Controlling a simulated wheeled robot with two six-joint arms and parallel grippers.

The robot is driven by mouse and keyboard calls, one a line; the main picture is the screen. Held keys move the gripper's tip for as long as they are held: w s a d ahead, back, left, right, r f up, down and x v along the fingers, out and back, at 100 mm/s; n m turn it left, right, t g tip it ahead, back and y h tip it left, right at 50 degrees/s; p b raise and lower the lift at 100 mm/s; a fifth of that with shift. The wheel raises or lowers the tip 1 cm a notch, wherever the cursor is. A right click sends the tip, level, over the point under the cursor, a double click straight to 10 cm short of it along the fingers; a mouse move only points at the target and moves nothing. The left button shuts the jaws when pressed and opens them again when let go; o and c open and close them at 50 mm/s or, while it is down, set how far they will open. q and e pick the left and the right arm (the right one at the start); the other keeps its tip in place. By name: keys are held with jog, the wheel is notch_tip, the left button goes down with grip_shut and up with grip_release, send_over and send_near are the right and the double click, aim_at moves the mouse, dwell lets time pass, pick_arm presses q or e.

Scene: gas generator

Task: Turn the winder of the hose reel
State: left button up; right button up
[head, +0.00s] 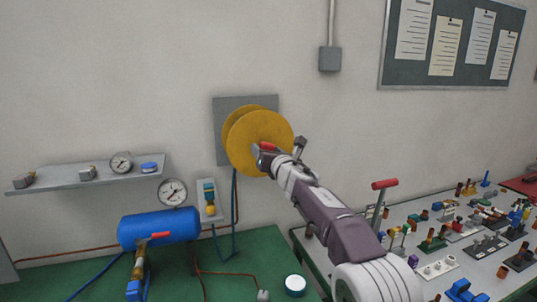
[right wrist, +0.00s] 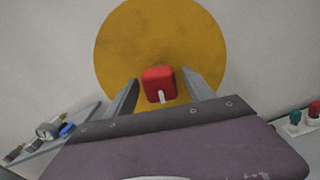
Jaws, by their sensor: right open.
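The hose reel (head: 262,128) is a yellow double disc on a grey wall plate (head: 228,106). Its winder (head: 268,146) has a red grip that sticks out from the front disc. My right gripper (head: 279,150) is at the reel's lower right front, beside the red grip. In the right wrist view the yellow disc (right wrist: 160,30) fills the upper middle, and the red grip (right wrist: 159,80) lies between the two open fingers (right wrist: 163,88), with gaps on both sides. I see no finger touching the grip. My left gripper is not in view.
A blue tank (head: 160,228) with a gauge stands on the green table (head: 240,265) below left. A wall shelf (head: 95,176) holds gauges and small parts. A red-handled lever (head: 384,184) rises right of my right arm, near a table with many small parts (head: 450,235).

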pick_arm(q)
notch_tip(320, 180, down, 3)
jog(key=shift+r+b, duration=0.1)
jog(key=shift+b, duration=1.1)
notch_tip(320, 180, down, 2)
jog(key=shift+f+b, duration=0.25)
jog(key=shift+b, duration=1)
pick_arm(e)
jog(key=v, duration=0.9)
jog(key=shift+w, duration=0.1)
